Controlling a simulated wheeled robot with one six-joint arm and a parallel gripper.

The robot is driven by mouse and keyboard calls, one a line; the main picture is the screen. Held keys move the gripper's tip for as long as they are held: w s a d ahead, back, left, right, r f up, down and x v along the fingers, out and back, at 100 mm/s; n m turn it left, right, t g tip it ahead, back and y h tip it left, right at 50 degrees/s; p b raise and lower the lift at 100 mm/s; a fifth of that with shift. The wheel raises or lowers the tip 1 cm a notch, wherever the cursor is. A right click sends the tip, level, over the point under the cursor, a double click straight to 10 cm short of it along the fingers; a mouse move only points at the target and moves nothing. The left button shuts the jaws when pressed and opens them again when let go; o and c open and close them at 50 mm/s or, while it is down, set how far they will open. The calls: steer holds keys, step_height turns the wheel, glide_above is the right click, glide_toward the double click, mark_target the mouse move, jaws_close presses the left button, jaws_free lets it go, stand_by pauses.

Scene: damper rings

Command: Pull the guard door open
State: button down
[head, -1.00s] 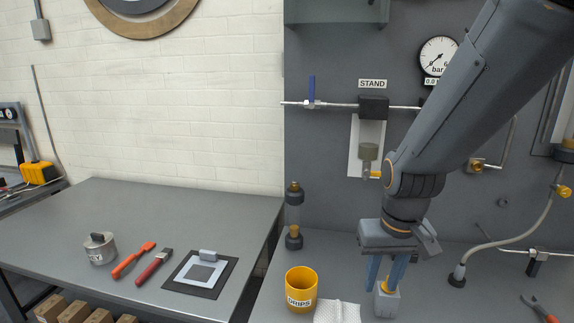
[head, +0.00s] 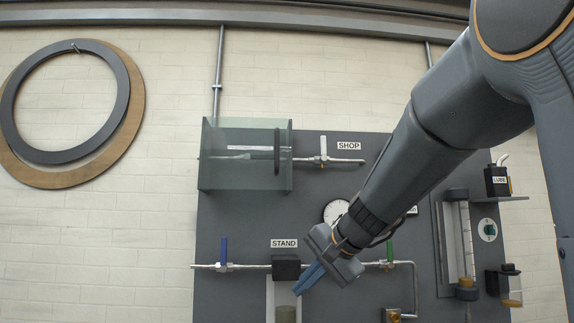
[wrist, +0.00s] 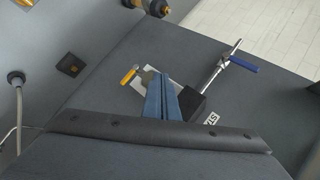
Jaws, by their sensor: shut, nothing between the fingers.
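The guard door (head: 225,172) is a clear greenish panel box on the upper left of the grey wall panel. It has a dark upright bar handle (head: 277,151) near its right side, and looks closed over a pipe. My gripper (head: 300,292) is below and a little right of the guard, by the STAND fitting, apart from the door. Its blue fingers are together with nothing between them. In the wrist view the gripper (wrist: 162,82) also shows shut; the guard door is not in that view.
The SHOP pipe and valve (head: 323,150) lie right of the guard. The STAND block (head: 286,268) and the blue-handled valve (head: 223,250) are close to my gripper. A gauge (head: 335,211) is partly behind my arm.

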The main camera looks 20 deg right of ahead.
step_height(320, 180, up, 18)
steer(key=w+d+m+t+y, duration=0.1)
steer(key=w+d+m+t, duration=0.1)
steer(key=d+t, duration=0.15)
steer(key=t+y, duration=0.3)
steer(key=t, duration=0.1)
glide_toward(288, 142)
steer(key=s+a, duration=0.2)
steer(key=s, duration=0.1)
steer(key=p+x, duration=0.1)
steer(key=x, duration=0.1)
steer(key=p+x, duration=0.1)
steer(key=x, duration=0.2)
steer(key=f+p+x, duration=0.1)
steer(key=x, duration=0.1)
steer(key=shift+w, duration=0.2)
steer(key=shift+w+a, duration=0.25)
steer(key=shift+w, duration=0.3)
steer(key=shift+a, duration=0.1)
